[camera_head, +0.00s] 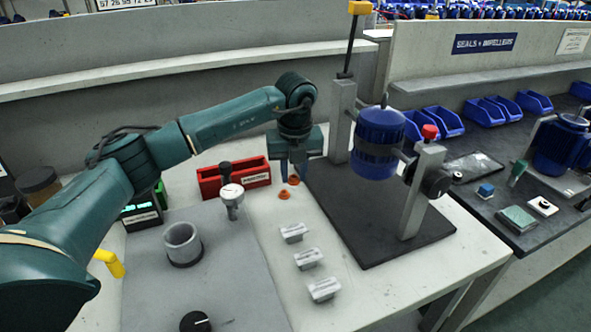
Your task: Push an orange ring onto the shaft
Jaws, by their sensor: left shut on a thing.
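Two orange rings show near the middle of the white bench. One orange ring (293,180) is at the fingertips of my left gripper (293,175), which points down and is shut on it. The other orange ring (284,194) lies on the bench just in front, apart from the fingers. A blue motor (378,143) is held between two grey uprights on a black base plate (360,236), to the right of my gripper. The shaft is hard to make out; a dark round part (435,183) sits at the right upright. My right gripper is out of view.
A red bin (234,181) stands left of the gripper. A gauge (231,198), a grey cup (183,243) and several small labelled packets (309,259) lie nearer. A tall lever with a yellow top (360,8) rises behind the motor. Blue bins (482,112) are at right.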

